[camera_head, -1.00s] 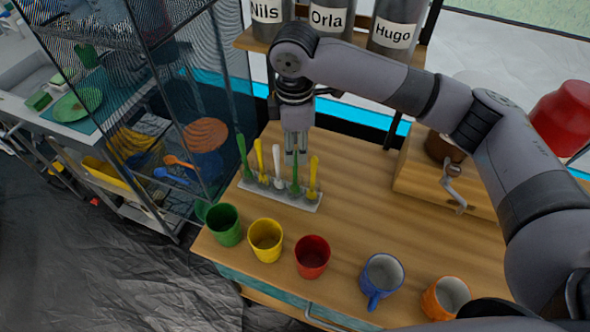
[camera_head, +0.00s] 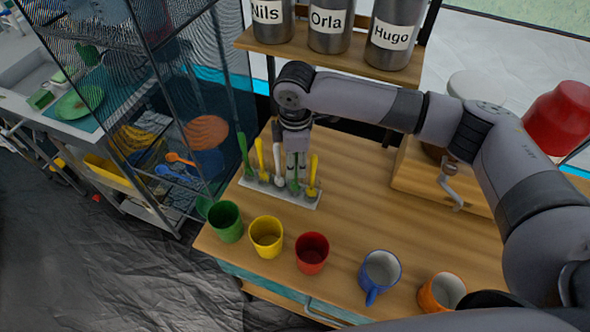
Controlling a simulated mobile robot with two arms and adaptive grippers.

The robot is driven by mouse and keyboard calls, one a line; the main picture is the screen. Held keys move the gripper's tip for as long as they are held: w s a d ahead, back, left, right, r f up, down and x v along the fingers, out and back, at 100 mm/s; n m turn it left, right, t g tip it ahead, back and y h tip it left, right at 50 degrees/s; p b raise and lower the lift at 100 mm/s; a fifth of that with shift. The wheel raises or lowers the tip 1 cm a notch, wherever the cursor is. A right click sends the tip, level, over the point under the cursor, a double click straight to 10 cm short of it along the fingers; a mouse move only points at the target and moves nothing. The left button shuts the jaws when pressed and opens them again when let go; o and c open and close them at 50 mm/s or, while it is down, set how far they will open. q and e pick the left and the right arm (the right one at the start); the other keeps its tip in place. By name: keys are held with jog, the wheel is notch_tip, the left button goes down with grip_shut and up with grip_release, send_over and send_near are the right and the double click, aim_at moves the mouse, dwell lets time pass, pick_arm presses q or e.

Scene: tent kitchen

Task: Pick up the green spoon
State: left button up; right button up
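A white rack (camera_head: 262,189) on the wooden table holds a row of upright spoons. A green spoon (camera_head: 243,150) stands at its left end. A second green spoon (camera_head: 294,185) stands near its right end, between a white spoon (camera_head: 278,165) and a yellow spoon (camera_head: 313,170). Another yellow spoon (camera_head: 261,160) stands farther left. My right gripper (camera_head: 296,172) points down at the second green spoon. Its fingers hide that spoon's upper part, and whether they touch it is too small to tell. My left gripper is not in view.
Along the front edge stand a green cup (camera_head: 226,222), a yellow cup (camera_head: 266,237), a red cup (camera_head: 312,253), a blue mug (camera_head: 380,275) and an orange mug (camera_head: 441,293). A shelf (camera_head: 357,68) with labelled canisters is behind. A wooden grinder box (camera_head: 420,178) stands right.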

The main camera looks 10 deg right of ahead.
grip_shut()
jog(key=shift+r, duration=0.1)
